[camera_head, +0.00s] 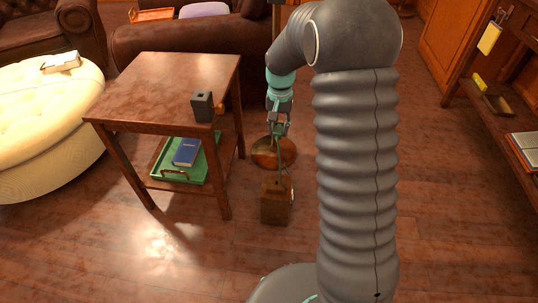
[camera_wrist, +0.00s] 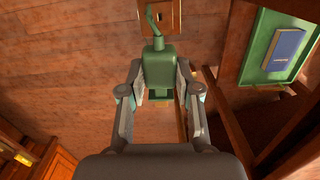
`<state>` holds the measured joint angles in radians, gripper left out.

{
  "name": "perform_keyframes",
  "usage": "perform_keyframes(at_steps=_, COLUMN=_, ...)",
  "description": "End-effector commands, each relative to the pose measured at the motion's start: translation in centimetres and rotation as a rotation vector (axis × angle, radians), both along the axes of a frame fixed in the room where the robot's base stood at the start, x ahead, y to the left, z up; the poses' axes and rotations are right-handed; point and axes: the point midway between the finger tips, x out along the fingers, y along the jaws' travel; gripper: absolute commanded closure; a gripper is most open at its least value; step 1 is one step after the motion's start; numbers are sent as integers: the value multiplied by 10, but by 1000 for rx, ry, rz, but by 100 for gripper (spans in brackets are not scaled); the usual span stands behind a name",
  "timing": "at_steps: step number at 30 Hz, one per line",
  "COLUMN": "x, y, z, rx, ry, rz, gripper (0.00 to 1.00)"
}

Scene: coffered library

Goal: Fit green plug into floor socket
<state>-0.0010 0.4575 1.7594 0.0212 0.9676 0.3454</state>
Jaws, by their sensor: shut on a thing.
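My gripper (camera_wrist: 158,85) is shut on the green plug (camera_wrist: 159,66), a blocky green body held between both fingers. A green cord or stem curves from the plug toward the top of the wrist view. In the head view my gripper (camera_head: 279,126) hangs beside the side table, above the floor; the plug is hard to make out there. A brown wooden block (camera_head: 275,207) stands on the floor below, with a thin green cord near it. A wooden piece with a dark opening (camera_wrist: 174,17) shows at the wrist view's top; it may be the floor socket, apart from the plug.
The side table (camera_head: 165,85) stands close left of my gripper, with a dark holder (camera_head: 203,107) on top and a green tray (camera_head: 165,172) with a blue book (camera_head: 187,152) below. A copper bowl (camera_head: 274,152) sits behind the block. Front floor is open.

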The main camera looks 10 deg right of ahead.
Motion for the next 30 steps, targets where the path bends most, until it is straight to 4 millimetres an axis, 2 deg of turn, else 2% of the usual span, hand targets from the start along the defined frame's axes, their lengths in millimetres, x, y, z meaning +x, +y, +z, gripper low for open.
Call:
perform_keyframes(at_steps=2, x=-12, y=-2, z=-26, rx=24, ry=65, rz=-76, gripper=100)
perform_keyframes(at_steps=6, x=-39, y=6, z=-77, rx=139, ry=264, rz=-306, gripper=100)
perform_keyframes(at_steps=10, x=-52, y=18, z=-105, rx=321, ry=461, rz=-525, gripper=100)
perform_keyframes(at_steps=15, x=-53, y=27, z=-127, rx=619, ry=664, rz=-761, gripper=100)
perform_keyframes(at_steps=20, x=-43, y=25, z=-143, rx=936, ry=772, rz=-947, gripper=100)
perform_keyframes(at_steps=24, x=-28, y=12, z=-154, rx=1194, ry=789, rz=-1071, gripper=100)
perform_keyframes(at_steps=30, x=-11, y=-11, z=-164, rx=1427, ry=744, rz=-1174, gripper=100)
